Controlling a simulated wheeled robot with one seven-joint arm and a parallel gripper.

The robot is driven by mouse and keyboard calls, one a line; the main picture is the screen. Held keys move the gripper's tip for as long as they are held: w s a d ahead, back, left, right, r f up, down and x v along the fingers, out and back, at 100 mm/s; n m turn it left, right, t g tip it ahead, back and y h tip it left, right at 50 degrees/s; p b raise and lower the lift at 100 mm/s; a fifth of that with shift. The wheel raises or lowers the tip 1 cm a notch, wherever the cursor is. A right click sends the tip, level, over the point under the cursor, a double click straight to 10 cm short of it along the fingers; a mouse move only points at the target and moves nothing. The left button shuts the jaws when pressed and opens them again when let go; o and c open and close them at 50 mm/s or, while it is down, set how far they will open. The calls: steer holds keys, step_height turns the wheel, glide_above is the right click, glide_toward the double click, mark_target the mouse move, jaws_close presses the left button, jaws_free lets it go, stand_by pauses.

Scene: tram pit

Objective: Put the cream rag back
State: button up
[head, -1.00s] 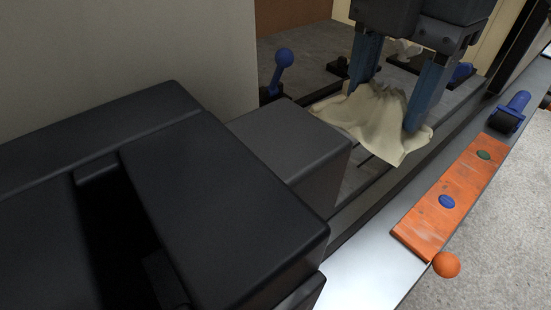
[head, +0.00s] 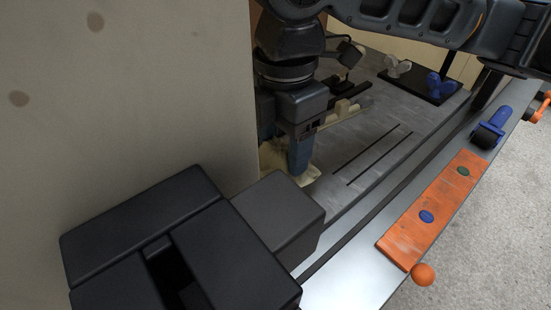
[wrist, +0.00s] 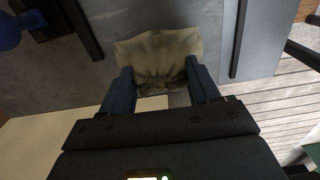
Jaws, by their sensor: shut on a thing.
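The cream rag (head: 306,181) is pinched in my gripper (head: 285,160), low over the grey surface beside the pale panel. In the head view the panel edge and my gripper hide part of it. In the wrist view the rag (wrist: 160,50) spreads as a crumpled sheet between and beyond the two blue fingers of my gripper (wrist: 158,74). My gripper is shut on it. I cannot tell whether the rag's lower edge touches the surface.
A tall pale panel (head: 130,80) stands close on the left. An orange board (head: 440,215) and a blue roller (head: 492,128) lie along the right ledge. A dark tray (head: 415,88) with white and blue pieces is at the back. The grey surface (head: 375,135) between is mostly clear.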

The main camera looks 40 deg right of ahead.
mark_target(275, 165)
steer(key=shift+w+a+f, duration=0.25)
steer(key=shift+w+f, duration=0.15)
steer(key=shift+w, duration=0.1)
steer(key=shift+f, duration=1.75)
steer(key=shift+f, duration=0.25)
steer(key=o, duration=0.9)
steer(key=shift+b, duration=0.45)
steer(key=r+p, duration=0.1)
steer(key=r, duration=0.7)
steer(key=shift+s, duration=0.2)
